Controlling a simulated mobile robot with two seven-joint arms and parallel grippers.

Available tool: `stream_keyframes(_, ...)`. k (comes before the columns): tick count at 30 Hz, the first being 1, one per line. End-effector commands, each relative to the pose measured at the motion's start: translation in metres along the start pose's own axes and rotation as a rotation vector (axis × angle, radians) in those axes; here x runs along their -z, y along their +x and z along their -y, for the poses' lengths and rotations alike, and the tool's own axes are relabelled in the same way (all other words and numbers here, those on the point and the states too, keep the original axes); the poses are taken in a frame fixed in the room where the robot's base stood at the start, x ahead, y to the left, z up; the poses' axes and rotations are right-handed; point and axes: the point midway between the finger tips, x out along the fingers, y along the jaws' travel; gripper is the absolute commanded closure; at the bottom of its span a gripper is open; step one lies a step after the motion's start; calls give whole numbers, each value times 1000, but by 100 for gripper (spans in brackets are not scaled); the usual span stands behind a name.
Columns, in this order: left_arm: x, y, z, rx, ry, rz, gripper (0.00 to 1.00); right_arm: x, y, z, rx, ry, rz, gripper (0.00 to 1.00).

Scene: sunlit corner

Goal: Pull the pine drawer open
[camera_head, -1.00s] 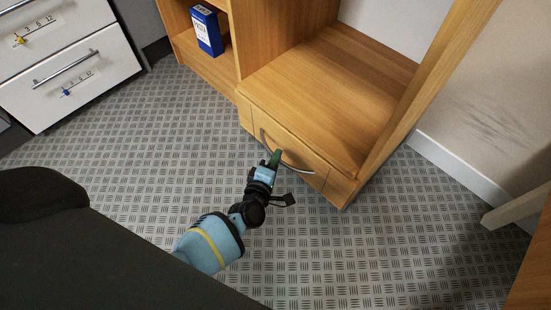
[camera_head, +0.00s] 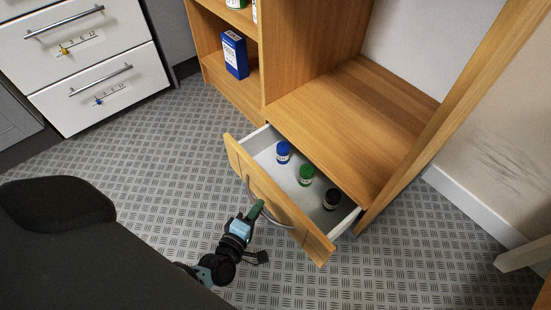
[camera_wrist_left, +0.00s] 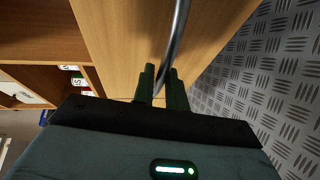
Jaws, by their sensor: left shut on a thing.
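The pine drawer (camera_head: 268,190) stands partly open at the bottom of the pine cabinet. Its front is pulled away from the cabinet and its pale inside shows. A curved metal handle (camera_head: 284,223) is on the drawer front; the handle also shows in the left wrist view (camera_wrist_left: 179,32). My left gripper (camera_head: 257,209) is shut on the handle, with its green fingers (camera_wrist_left: 162,82) on either side of the bar. My right gripper is not in view.
A blue-lidded jar (camera_head: 283,152), a green jar (camera_head: 306,175) and a black jar (camera_head: 331,199) stand in the drawer. A blue box (camera_head: 235,54) is on the cabinet's shelf. White drawers (camera_head: 88,75) stand at upper left. Patterned floor (camera_head: 160,150) is clear in front.

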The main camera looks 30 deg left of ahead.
Motion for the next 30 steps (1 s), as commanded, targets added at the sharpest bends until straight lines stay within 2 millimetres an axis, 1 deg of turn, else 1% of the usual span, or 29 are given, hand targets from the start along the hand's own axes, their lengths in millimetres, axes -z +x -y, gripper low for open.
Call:
stream_keyframes(1, 5, -15, 2, 2, 3, 3, 100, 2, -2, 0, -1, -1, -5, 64)
stream_keyframes(6, 22, -58, 12, 3, 3, 4, 100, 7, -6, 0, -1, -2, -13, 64)
stream_keyframes(12, 41, -104, 22, 2, 2, 4, 100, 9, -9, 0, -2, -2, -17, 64)
stream_keyframes(15, 49, -123, 26, 2, 1, 3, 100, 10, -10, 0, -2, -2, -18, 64)
stream_keyframes(21, 61, -151, 33, 1, -1, 3, 100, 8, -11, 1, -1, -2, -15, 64)
stream_keyframes(25, 65, -162, 35, 1, -1, 3, 100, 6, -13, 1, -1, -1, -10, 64)
stream_keyframes(30, 68, -168, 36, -1, -2, 2, 100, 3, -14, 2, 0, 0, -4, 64)
